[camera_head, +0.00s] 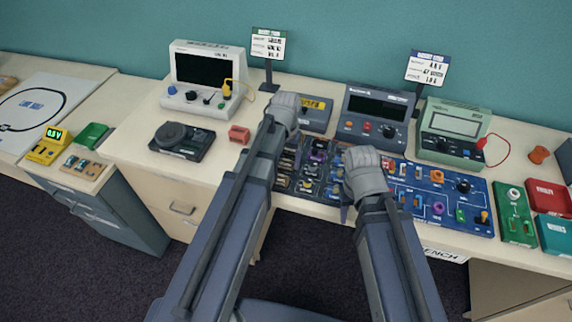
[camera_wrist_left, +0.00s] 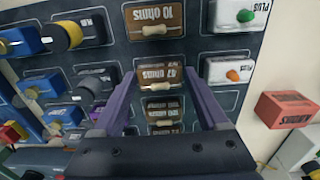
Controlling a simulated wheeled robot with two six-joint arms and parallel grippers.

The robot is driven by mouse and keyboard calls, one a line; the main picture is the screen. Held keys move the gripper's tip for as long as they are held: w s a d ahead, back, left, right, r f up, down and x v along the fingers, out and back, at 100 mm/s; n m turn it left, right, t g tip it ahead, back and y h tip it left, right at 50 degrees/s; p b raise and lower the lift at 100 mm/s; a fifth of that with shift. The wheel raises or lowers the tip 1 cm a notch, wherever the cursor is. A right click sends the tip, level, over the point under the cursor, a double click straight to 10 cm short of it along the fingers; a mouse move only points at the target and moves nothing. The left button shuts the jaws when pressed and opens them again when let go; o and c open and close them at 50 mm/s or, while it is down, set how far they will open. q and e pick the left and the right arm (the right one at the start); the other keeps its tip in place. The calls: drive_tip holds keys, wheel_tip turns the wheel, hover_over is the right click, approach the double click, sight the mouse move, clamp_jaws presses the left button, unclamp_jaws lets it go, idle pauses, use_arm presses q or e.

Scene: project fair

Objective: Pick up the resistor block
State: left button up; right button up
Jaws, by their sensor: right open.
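Several brown resistor blocks with pale resistors sit in a column of the dark parts tray (camera_wrist_left: 125,52). In the left wrist view these include a 10 ohms block (camera_wrist_left: 153,28) and a 47 ohms block (camera_wrist_left: 160,74). My left gripper (camera_wrist_left: 159,74) is open, with its fingers on either side of the 47 ohms block. I cannot tell whether they touch it. In the head view my left arm hides its fingertips and part of the tray (camera_head: 322,197). My right gripper (camera_head: 345,205) is open over the tray's right side, its fingers mostly hidden.
A red block (camera_head: 239,134) stands left of the tray. A blue circuit board (camera_head: 440,205) lies to the right. Meters and a power supply (camera_head: 207,80) line the back. Bench space between supply and tray is fairly clear.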

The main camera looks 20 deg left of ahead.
use_arm(q)
drive_tip(key=c, duration=1)
drive_tip(key=shift+r, duration=0.1)
use_arm(e)
drive_tip(key=shift+r, duration=0.1)
